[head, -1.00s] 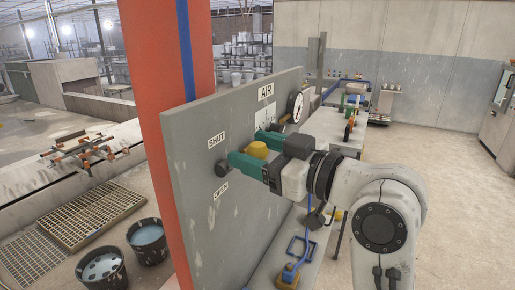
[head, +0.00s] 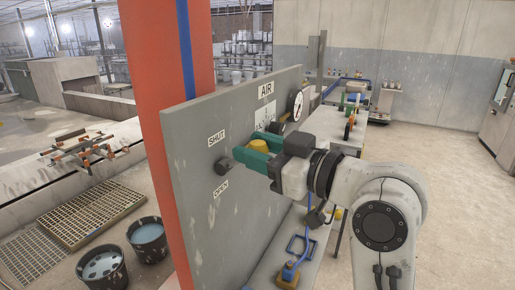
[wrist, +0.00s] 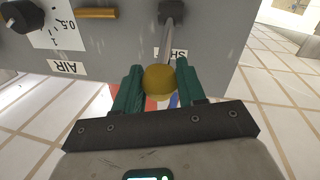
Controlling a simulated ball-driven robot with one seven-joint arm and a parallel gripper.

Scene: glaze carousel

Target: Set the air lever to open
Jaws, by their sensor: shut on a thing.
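The air lever has a yellow ball knob (head: 258,146) and a thin rod from a dark hub (head: 223,165) on the grey panel (head: 190,215). In the wrist view, the rod runs from the hub (wrist: 172,10) across the SHUT label (wrist: 179,54) to the yellow knob (wrist: 159,82). The head view shows the SHUT label (head: 216,138) above the hub and the OPEN label (head: 221,188) below it. My gripper (head: 248,148) is shut on the knob, with a green finger on each side. The rod is mostly hidden in the head view.
A round gauge (head: 295,105) and the AIR label (head: 265,88) are on the panel's far part. A red column (head: 160,60) stands behind the panel. Two buckets (head: 148,238) stand on the floor at left. Open floor lies to the right.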

